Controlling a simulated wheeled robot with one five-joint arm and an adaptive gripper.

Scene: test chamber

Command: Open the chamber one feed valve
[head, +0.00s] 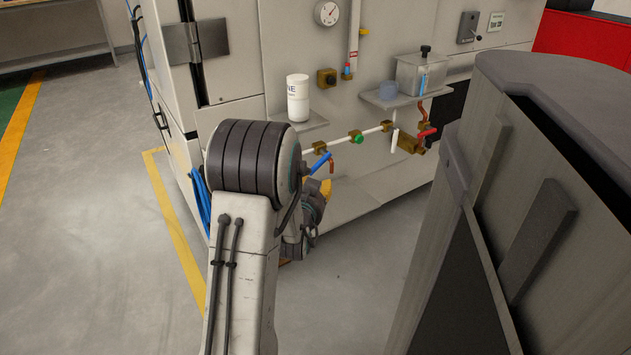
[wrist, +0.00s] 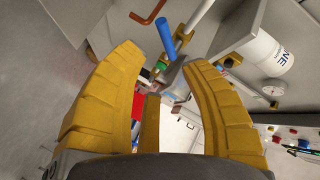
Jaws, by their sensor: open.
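A valve with a blue lever (head: 320,162) sits on a white pipe along the chamber front. In the wrist view the blue lever (wrist: 166,38) sticks out beyond the fingertips, between their lines. My gripper (wrist: 160,62) has yellow fingers spread open with nothing between them. In the head view my arm hides most of the gripper. Farther right on the pipe are a green-knobbed fitting (head: 357,137) and a brass valve with a red lever (head: 427,133). I cannot read a label that tells which valve is chamber one feed.
A white bottle (head: 298,98) stands on a small shelf above the blue lever; it also shows in the wrist view (wrist: 268,52). A clear tank (head: 420,74) stands on another shelf. A gauge (head: 327,13) is above. A grey cabinet (head: 560,200) fills the right. Open floor (head: 340,290) lies between.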

